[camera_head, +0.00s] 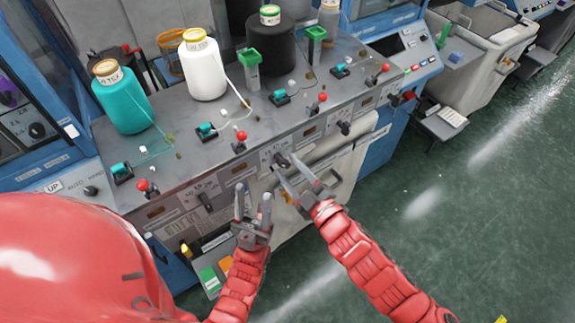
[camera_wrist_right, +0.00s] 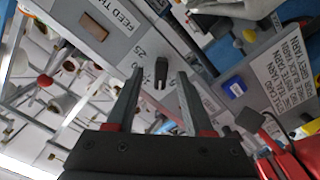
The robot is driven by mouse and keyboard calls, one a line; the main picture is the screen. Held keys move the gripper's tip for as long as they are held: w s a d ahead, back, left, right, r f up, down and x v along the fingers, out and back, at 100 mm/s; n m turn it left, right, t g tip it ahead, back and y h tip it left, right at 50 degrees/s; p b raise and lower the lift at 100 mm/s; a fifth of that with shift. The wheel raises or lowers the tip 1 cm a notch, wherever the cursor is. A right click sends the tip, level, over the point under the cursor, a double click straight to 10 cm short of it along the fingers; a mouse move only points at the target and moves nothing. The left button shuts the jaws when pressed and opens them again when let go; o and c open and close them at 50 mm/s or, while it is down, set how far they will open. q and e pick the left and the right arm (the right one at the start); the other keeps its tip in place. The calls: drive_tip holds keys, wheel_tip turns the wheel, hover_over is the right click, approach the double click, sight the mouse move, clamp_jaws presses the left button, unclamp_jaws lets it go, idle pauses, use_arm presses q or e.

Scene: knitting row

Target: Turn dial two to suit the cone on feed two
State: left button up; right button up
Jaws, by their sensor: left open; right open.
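The white cone (camera_head: 204,72) with a yellow top stands on the grey machine top, second from the left. It appears to be the feed two cone. Dark dial two (camera_head: 281,159) is on the sloping front panel below. My right gripper (camera_head: 286,164) is open at this dial. In the right wrist view, the dark knob (camera_wrist_right: 161,68) shows between and just beyond its open fingertips, with a "25" beside it; no contact is clear. My left gripper (camera_head: 252,191) is open and empty, lower left of the dial, its fingers pointing up. The dial's full scale is not readable.
A teal cone (camera_head: 122,100) stands left and a black cone (camera_head: 270,48) right of the white one. Other dials sit left (camera_head: 205,201) and right (camera_head: 345,127). Red-knobbed levers (camera_head: 239,144) line the panel's top edge. The green floor (camera_head: 450,210) at right is clear.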

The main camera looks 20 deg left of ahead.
drive_tip(key=shift+w+a, duration=0.25)
drive_tip(key=shift+a, duration=0.2)
clamp_jaws()
